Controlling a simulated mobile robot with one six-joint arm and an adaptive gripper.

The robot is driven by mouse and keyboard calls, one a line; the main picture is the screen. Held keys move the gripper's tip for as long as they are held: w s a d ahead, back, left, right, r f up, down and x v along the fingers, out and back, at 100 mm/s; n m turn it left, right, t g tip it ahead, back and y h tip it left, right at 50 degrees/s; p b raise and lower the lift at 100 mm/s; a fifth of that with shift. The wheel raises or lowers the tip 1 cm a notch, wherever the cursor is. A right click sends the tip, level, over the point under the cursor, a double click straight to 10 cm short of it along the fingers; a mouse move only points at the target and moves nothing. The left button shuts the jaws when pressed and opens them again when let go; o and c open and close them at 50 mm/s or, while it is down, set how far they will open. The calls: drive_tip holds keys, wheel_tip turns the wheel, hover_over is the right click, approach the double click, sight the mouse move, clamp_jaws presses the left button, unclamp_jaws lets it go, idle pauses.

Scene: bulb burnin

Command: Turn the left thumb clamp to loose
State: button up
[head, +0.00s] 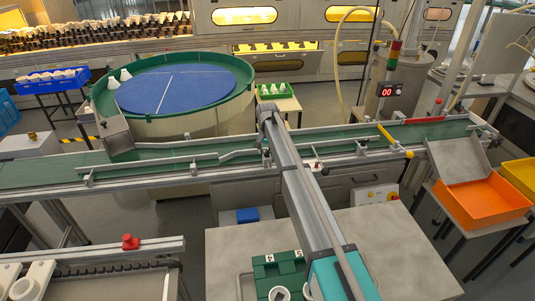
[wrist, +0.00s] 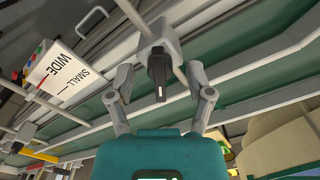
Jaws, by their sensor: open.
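The thumb clamp (wrist: 158,72) shows in the wrist view as a black lever knob with a white line near its end. It sits on a grey block (wrist: 158,35) on a rail rod. My gripper (wrist: 160,82) is open, with one finger on each side of the black knob and visible gaps between. The fingers do not appear to touch it. In the head view my arm reaches over the conveyor's guide rail (head: 215,157), and the clamp there is hidden behind the arm. Whether the clamp is tight or loose cannot be told.
A plate marked WIDE and SMALL (wrist: 68,73) stands beside the rail. The green conveyor belt (head: 50,172) runs beneath.

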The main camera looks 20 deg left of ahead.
drive_tip(key=shift+c, duration=0.2)
clamp_jaws()
drive_tip(key=shift+n, duration=3.1)
drive_tip(key=shift+o, duration=0.2)
unclamp_jaws()
